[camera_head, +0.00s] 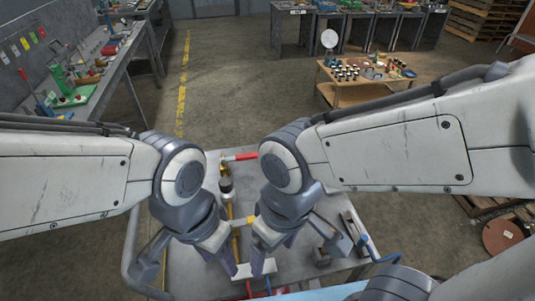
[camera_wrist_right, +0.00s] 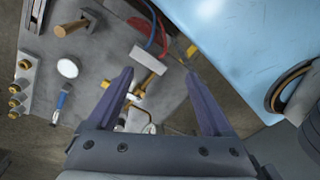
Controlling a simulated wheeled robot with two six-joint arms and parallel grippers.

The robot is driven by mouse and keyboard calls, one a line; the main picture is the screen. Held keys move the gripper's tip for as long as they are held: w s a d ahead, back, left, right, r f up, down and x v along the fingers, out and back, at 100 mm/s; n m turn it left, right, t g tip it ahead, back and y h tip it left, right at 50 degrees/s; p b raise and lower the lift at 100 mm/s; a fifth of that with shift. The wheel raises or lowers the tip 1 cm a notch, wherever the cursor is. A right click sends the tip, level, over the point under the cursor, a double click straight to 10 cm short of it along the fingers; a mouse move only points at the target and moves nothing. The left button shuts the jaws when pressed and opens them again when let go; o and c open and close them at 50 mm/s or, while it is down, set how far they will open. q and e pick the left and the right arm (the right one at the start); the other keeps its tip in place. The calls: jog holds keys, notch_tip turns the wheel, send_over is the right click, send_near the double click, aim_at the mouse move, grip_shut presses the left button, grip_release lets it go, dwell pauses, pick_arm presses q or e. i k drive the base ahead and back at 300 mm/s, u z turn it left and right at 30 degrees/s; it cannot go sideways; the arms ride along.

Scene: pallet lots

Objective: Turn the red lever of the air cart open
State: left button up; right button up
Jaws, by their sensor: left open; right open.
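The air cart (camera_head: 190,270) is a grey metal cart in front of me, with a handle rail at its left. The red lever (camera_head: 241,156) lies near the cart's far edge, pointing right from a brass valve (camera_head: 224,171). A round dark-and-white gauge (camera_head: 226,187) stands just nearer. My left gripper (camera_head: 228,264) is open over the near part of the cart, well short of the lever. My right gripper (camera_head: 268,262) is beside it, open, and nothing shows held in its fingers (camera_wrist_right: 160,75). Both point down and away from the lever. I cannot make out the lever in the right wrist view.
A white block (camera_head: 264,269) with red and blue hoses sits near the grippers, also below the fingers in the wrist view (camera_wrist_right: 147,59). A yellow pipe runs along the cart. A wooden table (camera_head: 345,96) with small parts stands behind; a workbench (camera_head: 110,75) is at left.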

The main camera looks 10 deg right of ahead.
aim_at(249, 156)
jog(key=u, duration=1.65)
jog(key=k, duration=0.65)
jog(key=z, duration=0.7)
jog(key=i, duration=0.35)
jog(key=u, duration=0.25)
